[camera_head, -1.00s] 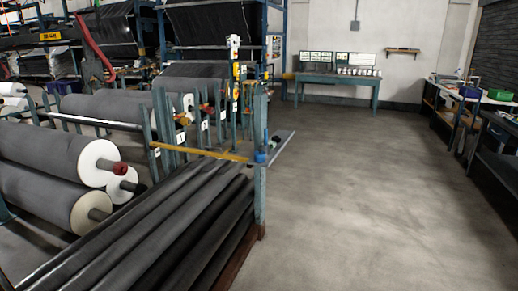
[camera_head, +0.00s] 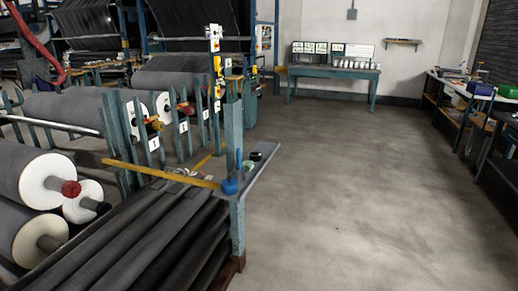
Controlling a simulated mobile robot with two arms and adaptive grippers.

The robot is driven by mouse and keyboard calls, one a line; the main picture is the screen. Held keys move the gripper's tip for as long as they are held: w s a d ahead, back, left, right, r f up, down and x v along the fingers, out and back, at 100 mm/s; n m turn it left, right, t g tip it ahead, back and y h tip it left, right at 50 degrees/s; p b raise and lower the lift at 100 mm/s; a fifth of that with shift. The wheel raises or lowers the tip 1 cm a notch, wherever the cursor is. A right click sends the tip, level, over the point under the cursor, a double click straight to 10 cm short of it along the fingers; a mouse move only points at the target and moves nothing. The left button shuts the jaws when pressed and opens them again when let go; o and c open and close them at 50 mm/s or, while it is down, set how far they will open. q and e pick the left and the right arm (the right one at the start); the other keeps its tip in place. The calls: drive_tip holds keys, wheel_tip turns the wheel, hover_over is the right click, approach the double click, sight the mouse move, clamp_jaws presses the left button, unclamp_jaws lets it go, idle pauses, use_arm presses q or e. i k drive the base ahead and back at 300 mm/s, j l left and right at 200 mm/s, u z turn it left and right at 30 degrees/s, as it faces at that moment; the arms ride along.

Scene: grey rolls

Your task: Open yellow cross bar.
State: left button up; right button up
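The yellow cross bar (camera_head: 160,174) runs across the front of the rack, just above the long dark rolls. Its left end is by a teal upright post. Its right end meets a blue fitting (camera_head: 230,186) at the teal corner post (camera_head: 237,220). The bar looks closed across the rack between the two posts. Neither of my grippers shows in the head view.
Long dark rolls (camera_head: 130,245) lie below the bar. A grey shelf (camera_head: 262,160) juts out behind the corner post. Open floor (camera_head: 350,200) lies to the right, with a teal table (camera_head: 335,73) at the far wall and benches at the right edge.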

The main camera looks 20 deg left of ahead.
sight(170, 176)
drive_tip(key=i+z, duration=0.1)
drive_tip(key=i, duration=4.15)
drive_tip(key=i+u, duration=0.35)
drive_tip(key=i, duration=0.35)
drive_tip(key=i+l+u, duration=0.2)
drive_tip(key=i+u, duration=0.2)
drive_tip(key=i, duration=0.3)
drive_tip(key=i+j+u, duration=0.15)
drive_tip(key=u, duration=0.3)
drive_tip(key=i+u, duration=0.3)
drive_tip(key=u, duration=0.15)
drive_tip(key=i+u, duration=0.25)
drive_tip(key=u, duration=0.2)
drive_tip(key=i+l+u, duration=0.1)
drive_tip(key=u, duration=0.35)
drive_tip(key=i+u, duration=0.45)
drive_tip(key=i, duration=1.25)
drive_tip(key=i+l+u, duration=0.2)
drive_tip(key=i, duration=0.25)
drive_tip(key=i+l+u, duration=0.2)
drive_tip(key=i, duration=0.3)
drive_tip(key=i+l+u, duration=0.2)
drive_tip(key=i, duration=0.25)
drive_tip(key=u, duration=2.4)
